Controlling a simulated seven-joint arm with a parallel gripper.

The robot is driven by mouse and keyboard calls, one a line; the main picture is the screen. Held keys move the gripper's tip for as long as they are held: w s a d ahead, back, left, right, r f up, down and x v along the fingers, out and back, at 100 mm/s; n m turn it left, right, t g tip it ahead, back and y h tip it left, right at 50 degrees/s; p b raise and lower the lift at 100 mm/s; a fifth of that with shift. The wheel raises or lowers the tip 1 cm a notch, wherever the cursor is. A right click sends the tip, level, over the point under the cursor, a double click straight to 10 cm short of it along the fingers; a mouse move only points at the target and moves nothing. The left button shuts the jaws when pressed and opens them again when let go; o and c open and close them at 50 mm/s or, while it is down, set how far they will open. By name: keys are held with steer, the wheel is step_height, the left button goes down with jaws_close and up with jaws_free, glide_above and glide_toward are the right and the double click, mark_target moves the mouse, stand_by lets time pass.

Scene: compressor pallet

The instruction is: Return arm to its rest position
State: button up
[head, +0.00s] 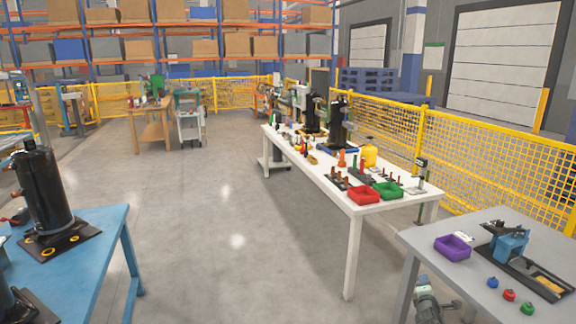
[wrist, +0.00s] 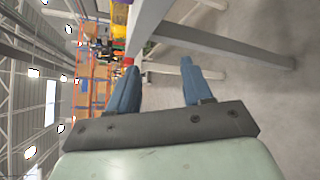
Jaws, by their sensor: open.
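My gripper (wrist: 157,68) shows in the wrist view, with two blue fingers spread well apart on a dark bar. Nothing is between the fingers, and they touch nothing that I can see. The wrist view is turned on its side, with the roof at the left and the floor at the right. A pale and dark piece of machinery shows low beside the grey table in the head view; I cannot tell whether it is my arm.
A grey table (head: 428,236) at the right bears a purple bin (head: 453,247) and a blue fixture (head: 511,244). A white table (head: 330,188) holds red and green bins. A blue table (head: 92,250) at the left bears a black compressor (head: 42,190). Open floor (head: 200,240) lies between.

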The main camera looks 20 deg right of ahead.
steer(key=s+a+f+m+g+y, duration=0.3)
steer(key=a+f+m+g, duration=0.15)
steer(key=a+f, duration=1)
steer(key=s+a+f+m+g+y, duration=0.3)
steer(key=s+a+f+m+g, duration=0.15)
steer(key=a+f, duration=1)
steer(key=s+a+f+m+g+y, duration=0.2)
steer(key=s+a+m+g, duration=0.1)
steer(key=s+a, duration=1)
steer(key=s+a+f+m+g+y, duration=0.2)
steer(key=s+a+g, duration=0.4)
steer(key=s+a, duration=0.7)
steer(key=shift+s+a+f+m+g, duration=0.35)
steer(key=shift+s+f+m, duration=0.15)
steer(key=shift+s+f, duration=0.25)
